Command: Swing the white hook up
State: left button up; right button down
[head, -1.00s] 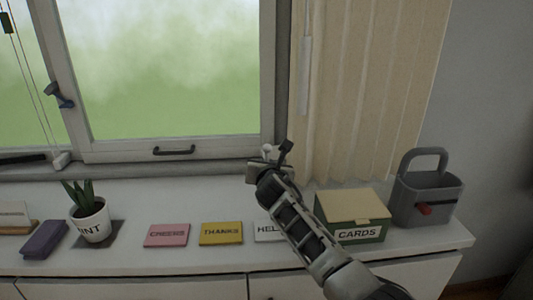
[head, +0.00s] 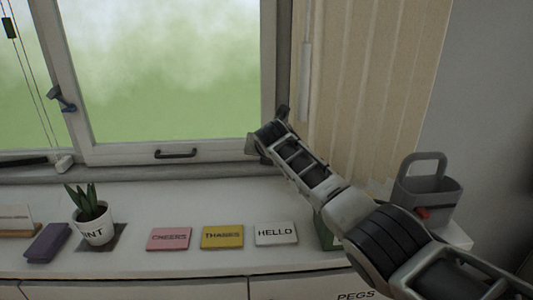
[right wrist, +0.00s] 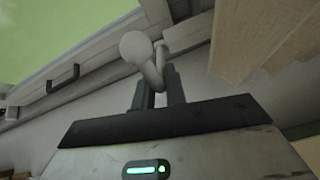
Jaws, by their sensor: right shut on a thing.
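The white hook (right wrist: 150,62) shows in the right wrist view as a pale curved piece with a round knob end, by the window frame's lower corner. My right gripper (right wrist: 160,80) is shut on it, its two dark fingers on either side of the hook's bent part. In the head view my right gripper (head: 262,138) is at the lower right corner of the window frame, and it hides the hook there. My left gripper is not in view.
The window frame (head: 215,153) has a dark handle (head: 175,154). A pleated curtain (head: 365,90) hangs at the right. Below, the white counter (head: 150,195) holds a potted plant (head: 95,225), several cards, a grey caddy (head: 430,190) and a green box (head: 325,230) mostly behind my arm.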

jog(key=shift+d+f, duration=0.1)
jog(key=c, duration=1.5)
grip_release()
jog(key=shift+s+r, duration=0.15)
jog(key=shift+r, duration=0.05)
jog(key=shift+s+r, duration=0.15)
jog(key=b+v, duration=0.1)
jog(key=v, duration=1.4)
jog(key=shift+s+b, duration=0.15)
jog(key=shift+b, duration=0.15)
